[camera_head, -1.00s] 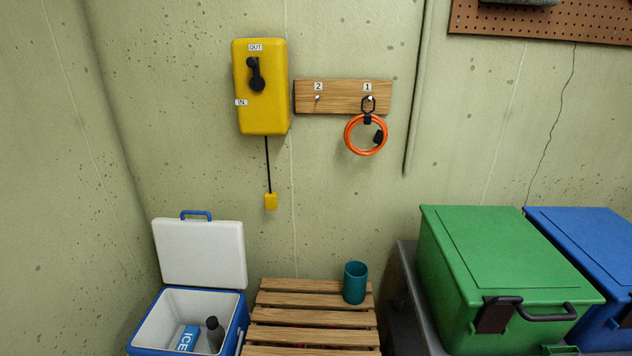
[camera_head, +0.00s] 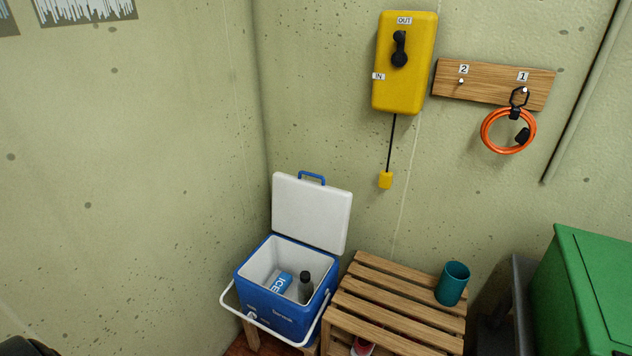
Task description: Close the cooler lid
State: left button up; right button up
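The blue cooler (camera_head: 279,306) stands at the lower middle of the head view on a wooden support. Its white-lined lid (camera_head: 311,214) is open and stands upright at the back, with a blue handle on its top edge. Inside lie a blue ICE pack (camera_head: 277,283) and a dark bottle (camera_head: 305,288). The cooler's white carry handle (camera_head: 262,326) hangs down at the front.
A slatted wooden bench (camera_head: 385,308) with a teal cup (camera_head: 453,283) stands right of the cooler. A green bin (camera_head: 585,295) is at the far right. A yellow box (camera_head: 404,75) and a wooden hook board (camera_head: 480,83) with an orange ring (camera_head: 485,132) hang on the wall.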

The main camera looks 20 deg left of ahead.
aim_at(315, 215)
jog(key=z, duration=0.05)
jog(key=k, duration=0.5)
jog(key=u, duration=0.95)
jog(key=i, duration=1)
jog(key=z, duration=1.65)
